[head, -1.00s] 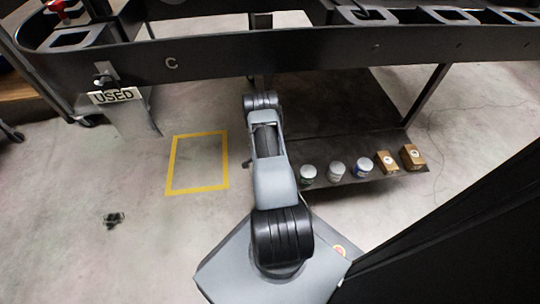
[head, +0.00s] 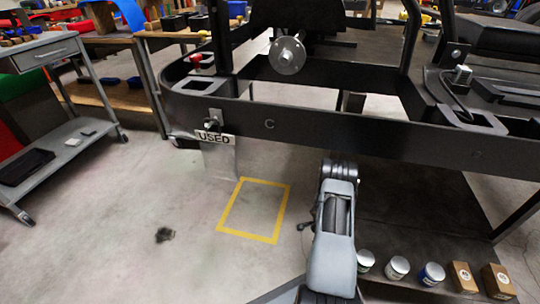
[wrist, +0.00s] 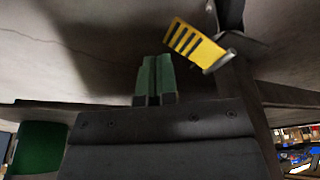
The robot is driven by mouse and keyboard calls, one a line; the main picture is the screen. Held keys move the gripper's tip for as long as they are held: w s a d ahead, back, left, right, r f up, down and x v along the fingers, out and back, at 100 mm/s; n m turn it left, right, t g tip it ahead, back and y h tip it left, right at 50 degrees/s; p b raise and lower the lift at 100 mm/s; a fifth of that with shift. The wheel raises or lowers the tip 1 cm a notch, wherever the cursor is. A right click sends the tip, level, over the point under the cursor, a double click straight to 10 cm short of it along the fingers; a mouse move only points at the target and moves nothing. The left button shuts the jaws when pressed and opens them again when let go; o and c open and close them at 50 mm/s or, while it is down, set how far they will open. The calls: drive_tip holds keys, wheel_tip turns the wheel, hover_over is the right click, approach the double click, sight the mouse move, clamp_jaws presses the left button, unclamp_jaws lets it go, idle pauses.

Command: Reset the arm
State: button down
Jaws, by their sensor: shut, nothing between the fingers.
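My arm (head: 336,225) shows in the head view, folded in front of the black stand (head: 320,131) with the letter C on it. My gripper is not clearly visible there. In the wrist view my gripper (wrist: 155,80) has two greenish fingers side by side, shut with nothing between them. A yellow slotted piece (wrist: 197,44) shows just right of the fingertips in the wrist view, apart from them in the picture.
A USED tag (head: 215,138) hangs from the stand. A yellow square outline (head: 247,236) marks bare floor. Cans and small boxes (head: 398,268) line the low shelf at right. A grey trolley (head: 45,152) stands at left. Open floor lies between trolley and stand.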

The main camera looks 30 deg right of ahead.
drive_tip(key=shift+w+d+f+b, duration=0.3)
drive_tip(key=shift+w+f+b, duration=0.1)
drive_tip(key=shift+f, duration=0.4)
drive_tip(key=shift+w+d+f+b, duration=0.25)
drive_tip(key=shift+f+b, duration=0.1)
drive_tip(key=shift+f, duration=0.4)
drive_tip(key=shift+w+d+f+b, duration=0.3)
drive_tip(key=shift+w+f+b, duration=0.1)
drive_tip(key=shift+f, duration=0.4)
